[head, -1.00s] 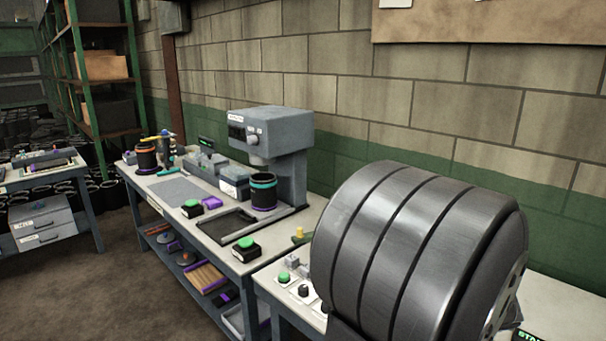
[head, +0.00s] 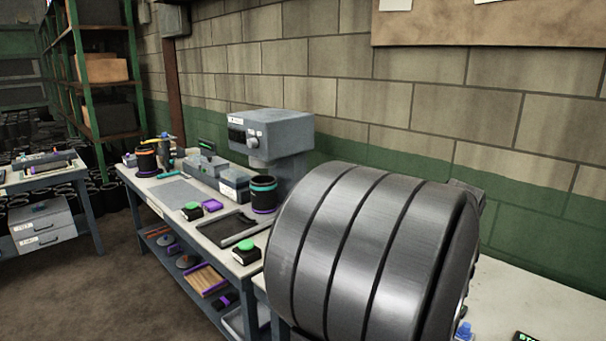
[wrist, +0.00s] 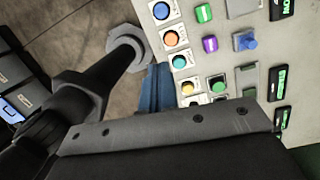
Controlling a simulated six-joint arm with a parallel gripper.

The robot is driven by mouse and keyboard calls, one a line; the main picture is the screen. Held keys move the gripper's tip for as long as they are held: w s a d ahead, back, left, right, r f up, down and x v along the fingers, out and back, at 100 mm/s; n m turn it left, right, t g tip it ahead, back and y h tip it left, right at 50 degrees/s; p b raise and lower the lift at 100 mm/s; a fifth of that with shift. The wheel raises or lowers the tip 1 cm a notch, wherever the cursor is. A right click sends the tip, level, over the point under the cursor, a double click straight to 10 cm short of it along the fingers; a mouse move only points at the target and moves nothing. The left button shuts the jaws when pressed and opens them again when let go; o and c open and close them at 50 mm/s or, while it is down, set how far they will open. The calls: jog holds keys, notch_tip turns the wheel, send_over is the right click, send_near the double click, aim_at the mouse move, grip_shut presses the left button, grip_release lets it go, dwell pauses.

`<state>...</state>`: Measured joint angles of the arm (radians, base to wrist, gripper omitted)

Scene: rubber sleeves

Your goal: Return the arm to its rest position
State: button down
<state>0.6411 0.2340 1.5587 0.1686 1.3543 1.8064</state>
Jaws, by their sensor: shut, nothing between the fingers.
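A large dark grey ribbed cylinder (head: 375,255), a link of my arm, fills the lower right of the head view and hides part of the near bench. My gripper (wrist: 165,128) shows in the wrist view as a dark bolted bar across the lower part, shut and empty. It does not show in the head view. Below the wrist camera lies a pale bench panel (wrist: 228,62) with several coloured buttons. No object is in the gripper's grasp.
A grey press machine (head: 270,135) stands on the long bench with a black sleeve with a teal rim (head: 264,196) at its base. A side bench (head: 40,185) is at left. A block wall (head: 440,100) runs behind. The floor (head: 85,290) at front left is clear.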

notch_tip(320, 180, down, 6)
jog(key=d+n+g+h, duration=0.1)
notch_tip(320, 180, up, 9)
dwell(0.8)
dwell(1.7)
